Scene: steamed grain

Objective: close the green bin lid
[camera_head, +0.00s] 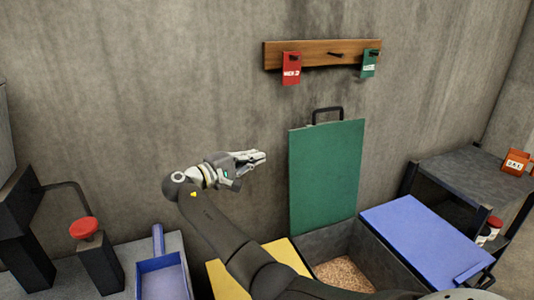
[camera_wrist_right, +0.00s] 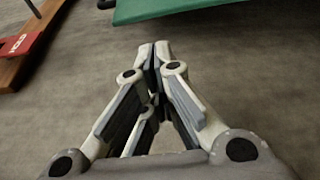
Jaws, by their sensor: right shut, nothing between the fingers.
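The green bin lid (camera_head: 326,178) stands upright, open against the back wall, with a dark handle on its top edge. Below it the open bin (camera_head: 330,240) shows grain (camera_head: 343,274) inside. My right gripper (camera_head: 262,157) is shut and empty, just left of the lid and apart from it, at about the height of its upper half. In the right wrist view the closed fingertips (camera_wrist_right: 155,48) point at the wall, and an edge of the green lid (camera_wrist_right: 170,10) shows at the top. My left gripper is not in view.
A blue lid (camera_head: 424,238) lies closed right of the open bin, and a yellow lid (camera_head: 228,280) lies left, partly behind my arm. A wooden rack (camera_head: 320,54) with red and green tags hangs above. A grey shelf (camera_head: 470,175) stands at right; a blue tray (camera_head: 162,278) lies at lower left.

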